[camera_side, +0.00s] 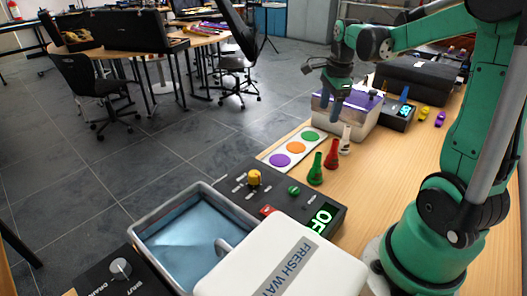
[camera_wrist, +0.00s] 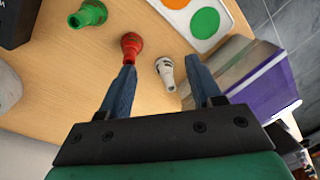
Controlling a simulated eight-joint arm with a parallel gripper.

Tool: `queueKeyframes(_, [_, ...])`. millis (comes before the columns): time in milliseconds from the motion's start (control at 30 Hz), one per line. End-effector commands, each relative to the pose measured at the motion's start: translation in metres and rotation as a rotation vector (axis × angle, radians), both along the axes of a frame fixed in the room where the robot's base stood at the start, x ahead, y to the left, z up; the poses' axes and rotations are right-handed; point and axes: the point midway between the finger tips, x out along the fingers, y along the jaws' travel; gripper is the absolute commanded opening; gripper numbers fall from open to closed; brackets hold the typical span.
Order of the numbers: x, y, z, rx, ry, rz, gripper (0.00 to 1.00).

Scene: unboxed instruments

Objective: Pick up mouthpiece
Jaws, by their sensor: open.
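Three small flared mouthpieces stand on the wooden table: a green one (camera_side: 315,170), a red one (camera_side: 332,155) and a white one (camera_side: 345,140). In the wrist view the green (camera_wrist: 88,14) and red (camera_wrist: 131,46) mouthpieces are at upper left, and the white one (camera_wrist: 165,72) shows between my blue fingers. My gripper (camera_side: 331,107) is open and empty, pointing down above the table near the grey box. In the wrist view my gripper (camera_wrist: 160,63) has its left fingertip overlapping the red mouthpiece's lower edge; I cannot tell whether they touch.
A card with purple, orange and green discs (camera_side: 296,147) lies beside the mouthpieces. A grey box with a purple top (camera_side: 347,107) stands close behind. A yellow (camera_side: 424,113) and a purple piece (camera_side: 440,119) lie far right. A control panel and basin (camera_side: 139,237) stand in front.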

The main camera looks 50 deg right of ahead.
Motion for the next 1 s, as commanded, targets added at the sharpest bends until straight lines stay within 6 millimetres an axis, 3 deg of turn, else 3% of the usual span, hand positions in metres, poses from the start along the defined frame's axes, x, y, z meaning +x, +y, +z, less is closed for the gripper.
queueKeyframes(33, [-0.006, -0.020, -0.006, 0.032, 0.019, -0.161, 0.58])
queueKeyframes(100, [-0.015, -0.039, -0.014, 0.070, 0.045, -0.358, 0.58])
queueKeyframes(300, [-0.030, -0.063, -0.028, 0.118, 0.084, -0.640, 0.58])
queueKeyframes(700, [-0.030, -0.063, -0.074, 0.119, 0.086, -0.656, 0.58])
queueKeyframes(1000, [-0.030, -0.063, -0.083, 0.119, 0.085, -0.655, 0.58])
